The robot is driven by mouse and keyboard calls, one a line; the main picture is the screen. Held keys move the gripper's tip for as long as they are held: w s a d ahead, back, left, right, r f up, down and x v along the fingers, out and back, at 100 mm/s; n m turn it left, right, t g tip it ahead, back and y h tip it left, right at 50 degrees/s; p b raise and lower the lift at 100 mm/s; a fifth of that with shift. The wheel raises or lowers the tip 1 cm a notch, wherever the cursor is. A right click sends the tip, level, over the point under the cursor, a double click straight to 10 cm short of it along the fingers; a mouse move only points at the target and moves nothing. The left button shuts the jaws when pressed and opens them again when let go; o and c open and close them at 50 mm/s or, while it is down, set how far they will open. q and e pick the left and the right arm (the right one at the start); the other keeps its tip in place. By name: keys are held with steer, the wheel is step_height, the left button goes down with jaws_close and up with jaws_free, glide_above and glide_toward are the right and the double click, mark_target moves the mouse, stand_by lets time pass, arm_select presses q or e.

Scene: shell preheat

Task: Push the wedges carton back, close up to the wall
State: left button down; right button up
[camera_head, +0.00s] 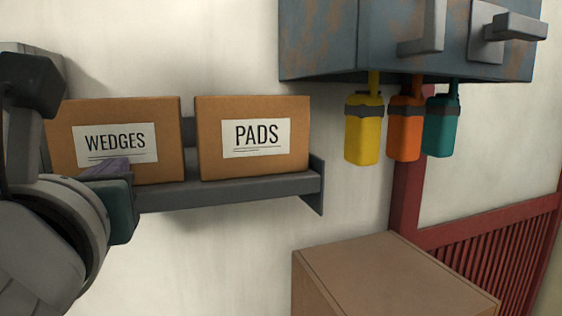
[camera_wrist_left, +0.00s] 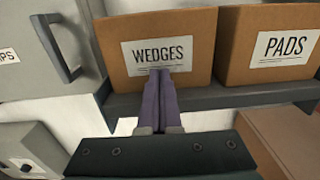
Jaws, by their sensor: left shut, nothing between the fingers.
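The wedges carton (camera_head: 150,118) is a brown box with a white WEDGES label, on the left part of a grey wall shelf (camera_head: 240,190). It also shows in the left wrist view (camera_wrist_left: 195,30). My left gripper (camera_head: 105,168) is shut and empty, its purple fingers in front of the carton's face. In the left wrist view the fingertips (camera_wrist_left: 160,72) overlap the lower edge of the label; whether they touch it I cannot tell. The gap between carton and wall is hidden. My right gripper is not in view.
The pads carton (camera_head: 253,110) stands just right of the wedges carton on the same shelf, with a narrow gap between. A grey cabinet (camera_wrist_left: 45,50) with a handle is left of the shelf. A worn blue cabinet (camera_head: 330,40) with hanging bottles and a brown box (camera_head: 385,275) are at the right.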

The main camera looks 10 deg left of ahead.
mark_target(126, 156)
arm_select(q)
steer(key=p+x, duration=0.2)
steer(key=x, duration=0.4)
steer(key=shift+w+a+r, duration=0.1)
steer(key=shift+w, duration=0.1)
steer(key=shift+w+a, duration=0.2)
steer(key=shift+w, duration=0.1)
